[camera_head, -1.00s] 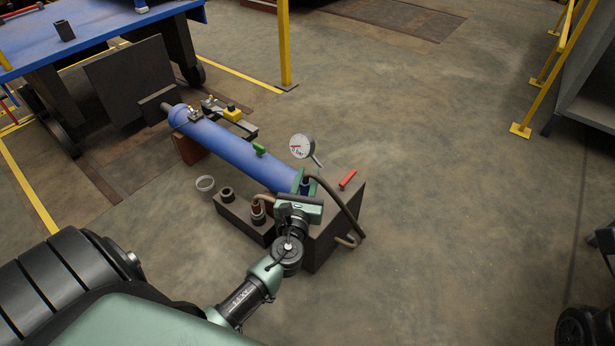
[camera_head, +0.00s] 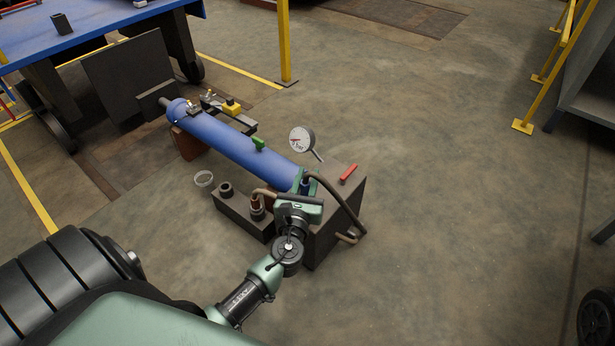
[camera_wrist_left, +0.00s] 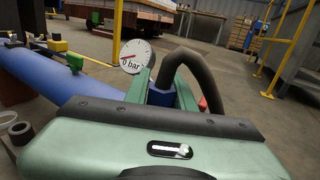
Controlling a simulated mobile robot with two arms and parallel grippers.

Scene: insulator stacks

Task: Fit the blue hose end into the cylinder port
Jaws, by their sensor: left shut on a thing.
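My left gripper (camera_head: 304,187) is shut on the blue hose end (camera_wrist_left: 160,97), which shows between its green fingers in the left wrist view. A dark brown hose (camera_wrist_left: 195,65) arches from the blue end. In the head view, the hose (camera_head: 345,203) runs down the side of a dark box. The blue cylinder (camera_head: 230,145) lies slanted, its near end close to my gripper. The gripper hides part of the hose end. My right gripper is not in view.
The dark box (camera_head: 338,228) bears a red lever (camera_head: 348,174); a round gauge (camera_head: 301,140) stands beside it. A low block (camera_head: 240,217) holds sockets and another brown hose end (camera_head: 256,204). A loose ring (camera_head: 204,179) lies on the floor.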

